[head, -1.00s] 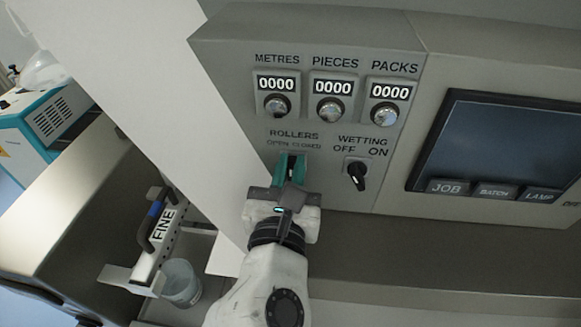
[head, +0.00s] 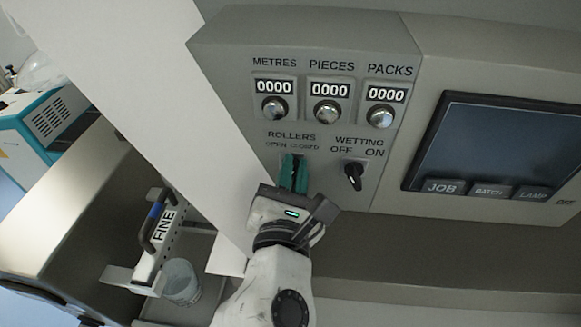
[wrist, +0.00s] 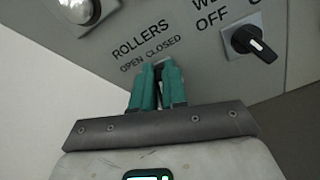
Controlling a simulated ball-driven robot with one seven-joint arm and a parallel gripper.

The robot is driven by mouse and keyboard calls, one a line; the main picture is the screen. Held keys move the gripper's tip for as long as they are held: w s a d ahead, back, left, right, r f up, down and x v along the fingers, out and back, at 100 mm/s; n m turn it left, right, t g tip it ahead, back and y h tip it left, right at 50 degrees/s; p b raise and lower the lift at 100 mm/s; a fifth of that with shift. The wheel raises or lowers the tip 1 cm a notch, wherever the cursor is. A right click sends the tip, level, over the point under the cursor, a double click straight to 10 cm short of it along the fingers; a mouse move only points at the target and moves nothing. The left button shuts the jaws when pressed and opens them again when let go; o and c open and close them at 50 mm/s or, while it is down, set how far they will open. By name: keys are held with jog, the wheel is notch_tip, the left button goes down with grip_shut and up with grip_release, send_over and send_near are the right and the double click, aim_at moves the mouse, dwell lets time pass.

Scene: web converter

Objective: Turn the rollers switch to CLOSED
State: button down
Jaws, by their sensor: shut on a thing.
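The rollers switch (wrist: 160,72) sits on the grey panel under the labels ROLLERS and OPEN CLOSED. Only a dark sliver of its knob shows between my fingers in the wrist view, so I cannot tell which way it points. My gripper (head: 293,163) has its two green fingers closed around the knob; they also show in the wrist view (wrist: 159,82). In the wrist view the fingers reach up to just below the OPEN CLOSED label.
The wetting switch (head: 353,175), a black knob, is close to the right of my fingers. Above are several counters with round silver knobs (head: 327,111). A screen (head: 490,145) is at the right.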

jog(key=shift+d+m, duration=0.15)
jog(key=shift+m, duration=0.85)
jog(key=c, duration=1.2)
grip_release()
jog(key=shift+f, duration=0.1)
jog(key=shift+o, duration=0.2)
jog(key=s+b, duration=0.1)
jog(key=s, duration=0.9)
jog(key=shift+s+b, duration=0.3)
jog(key=shift+s, duration=0.05)
